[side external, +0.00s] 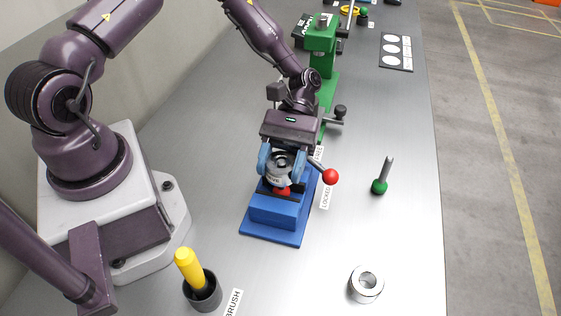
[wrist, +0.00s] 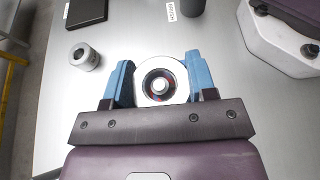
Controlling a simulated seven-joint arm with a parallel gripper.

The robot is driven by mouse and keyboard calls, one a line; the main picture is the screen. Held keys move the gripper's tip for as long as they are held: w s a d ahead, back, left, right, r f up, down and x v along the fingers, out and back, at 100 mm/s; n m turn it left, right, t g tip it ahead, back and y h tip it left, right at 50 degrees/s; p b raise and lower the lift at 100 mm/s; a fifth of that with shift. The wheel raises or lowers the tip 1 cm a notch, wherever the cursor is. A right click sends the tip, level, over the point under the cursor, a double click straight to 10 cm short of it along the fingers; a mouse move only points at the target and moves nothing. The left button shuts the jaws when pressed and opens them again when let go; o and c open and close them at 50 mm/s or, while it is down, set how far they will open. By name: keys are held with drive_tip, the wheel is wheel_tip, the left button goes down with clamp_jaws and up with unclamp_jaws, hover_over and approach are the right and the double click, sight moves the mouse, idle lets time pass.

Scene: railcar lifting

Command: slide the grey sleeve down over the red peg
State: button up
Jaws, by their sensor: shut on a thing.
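My gripper (side external: 280,168) has its blue fingers shut on the grey sleeve (side external: 281,165), above the blue fixture (side external: 276,209). The red peg (side external: 283,190) shows just below the sleeve, above the fixture; the rest is hidden. In the wrist view my gripper (wrist: 160,84) has one finger on each side of the sleeve (wrist: 146,92). Through its bore I see a pale round centre with dark and red around it, so sleeve and peg look roughly lined up. I cannot tell how far the sleeve is down around the peg.
A red ball-ended lever (side external: 330,176) juts right from the fixture. A green press (side external: 322,60) stands behind it. A yellow-handled brush (side external: 189,268) stands in a dark cup at front left.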

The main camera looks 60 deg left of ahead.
sight(281, 188)
drive_tip(key=shift+f, duration=1.75)
idle(0.9)
drive_tip(key=o, duration=1.2)
drive_tip(key=shift+a, duration=0.1)
